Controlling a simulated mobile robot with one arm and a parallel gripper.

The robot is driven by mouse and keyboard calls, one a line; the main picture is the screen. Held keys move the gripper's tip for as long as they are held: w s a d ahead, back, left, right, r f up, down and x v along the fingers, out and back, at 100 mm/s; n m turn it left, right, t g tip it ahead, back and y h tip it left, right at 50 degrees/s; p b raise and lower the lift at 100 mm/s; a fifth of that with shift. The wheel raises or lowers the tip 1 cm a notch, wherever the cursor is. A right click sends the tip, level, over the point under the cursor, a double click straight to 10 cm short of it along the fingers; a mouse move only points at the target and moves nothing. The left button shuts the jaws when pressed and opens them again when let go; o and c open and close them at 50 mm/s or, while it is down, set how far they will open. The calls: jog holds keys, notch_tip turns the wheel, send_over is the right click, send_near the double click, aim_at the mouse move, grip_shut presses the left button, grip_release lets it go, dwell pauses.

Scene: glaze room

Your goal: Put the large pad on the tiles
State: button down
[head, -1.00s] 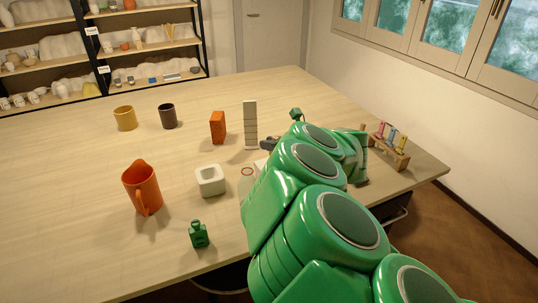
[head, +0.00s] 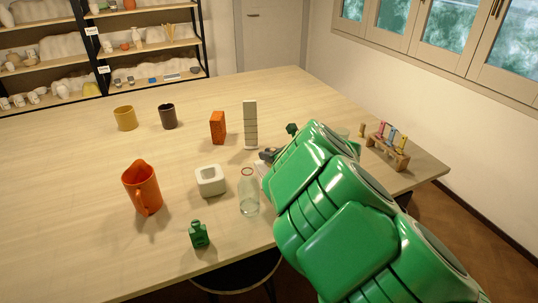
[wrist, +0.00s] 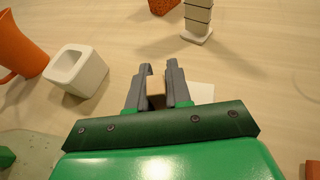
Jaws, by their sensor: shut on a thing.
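My gripper (wrist: 158,85) is shut on a small tan piece (wrist: 156,87), mostly hidden between the grey fingers. I take it for the large pad, but its full shape does not show. In the head view my gripper (head: 268,155) is low at the table's right side, partly behind my arm. A pale flat square (wrist: 202,93) lies just right of the fingers in the wrist view; it may be the tiles, but I cannot tell. A tall, pale banded stack (head: 250,125) stands upright beyond the gripper, its base showing in the wrist view (wrist: 197,22).
A white square pot (head: 211,181), clear bottle (head: 249,195), green bottle (head: 199,235) and orange jug (head: 146,190) stand left of my arm. An orange block (head: 218,128), dark mug (head: 168,117) and yellow mug (head: 125,118) stand farther back. A wooden rack (head: 388,152) is at right. Table's left is clear.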

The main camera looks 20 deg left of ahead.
jog(key=shift+f, duration=0.15)
jog(key=c, duration=1.1)
grip_release()
jog(key=shift+o, duration=0.2)
jog(key=shift+r, duration=0.2)
jog(key=v, duration=1.2)
